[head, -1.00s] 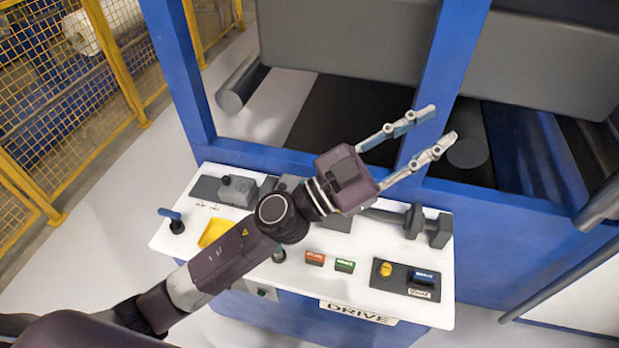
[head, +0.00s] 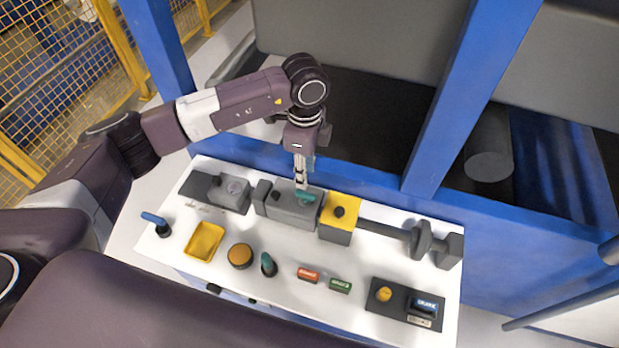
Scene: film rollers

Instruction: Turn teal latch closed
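A small teal latch (head: 307,198) lies on top of a grey block (head: 290,211) in the back row of the white control panel (head: 330,230). My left gripper (head: 301,184) points down right over this block, its fingertips beside or just above the teal latch. I cannot tell whether they touch it. The fingers are seen nearly edge-on, so their gap does not show. A second teal piece, an upright teal-topped lever (head: 268,264), stands nearer the front of the panel. My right gripper is not in view.
A yellow block (head: 340,211) with a black knob sits right of the latch block, and a grey shaft (head: 385,228) extends rightward. A yellow tray (head: 204,241), a blue-handled lever (head: 155,222) and several buttons fill the front. A blue post (head: 450,100) rises behind.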

